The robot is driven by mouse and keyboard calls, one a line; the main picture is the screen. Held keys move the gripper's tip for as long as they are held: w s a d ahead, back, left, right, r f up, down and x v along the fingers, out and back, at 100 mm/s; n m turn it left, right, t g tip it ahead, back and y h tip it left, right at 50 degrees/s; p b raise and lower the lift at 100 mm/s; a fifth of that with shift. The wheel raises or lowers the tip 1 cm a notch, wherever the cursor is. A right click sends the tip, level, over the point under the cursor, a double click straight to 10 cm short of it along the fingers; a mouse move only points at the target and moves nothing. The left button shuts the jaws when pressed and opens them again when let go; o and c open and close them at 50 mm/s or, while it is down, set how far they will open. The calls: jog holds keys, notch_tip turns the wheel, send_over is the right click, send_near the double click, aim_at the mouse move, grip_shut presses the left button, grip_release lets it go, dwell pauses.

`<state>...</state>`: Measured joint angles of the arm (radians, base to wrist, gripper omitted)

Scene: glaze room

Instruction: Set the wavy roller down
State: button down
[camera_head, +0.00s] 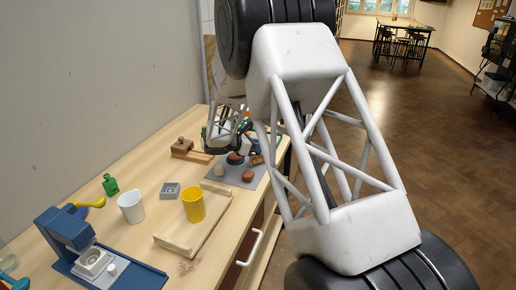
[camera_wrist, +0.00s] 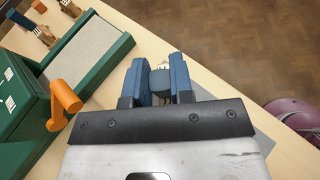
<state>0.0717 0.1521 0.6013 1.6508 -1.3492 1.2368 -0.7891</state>
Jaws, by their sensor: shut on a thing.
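My gripper (camera_wrist: 163,68) has blue fingers, closed on a small dark grey-blue piece (camera_wrist: 162,88), which I take to be the wavy roller. Most of the roller is hidden between the fingers and by the gripper body, so its wavy surface does not show clearly. In the head view, my gripper (camera_head: 226,146) is over the far part of the table, close to the grey mat (camera_head: 262,180), partly covered by my arm. I cannot tell whether the roller touches anything below.
Rounded pieces (camera_head: 248,176) lie on the mat. A wooden tray (camera_head: 168,240) with a yellow cup (camera_head: 193,204), a white cup (camera_head: 131,207) and a blue press (camera_head: 68,232) stand nearer. The wrist view shows a green box (camera_wrist: 20,100) with an orange handle (camera_wrist: 66,97) at left.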

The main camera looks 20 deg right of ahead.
jog(key=shift+f, duration=0.3)
jog(key=shift+f, duration=0.4)
jog(key=shift+s+f, duration=0.1)
jog(key=shift+f, duration=0.3)
jog(key=c, duration=1)
grip_release()
jog(key=shift+r, duration=0.1)
jog(key=shift+r, duration=0.2)
jog(key=shift+r, duration=0.55)
jog(key=v, duration=1.2)
jog(key=shift+f, duration=0.1)
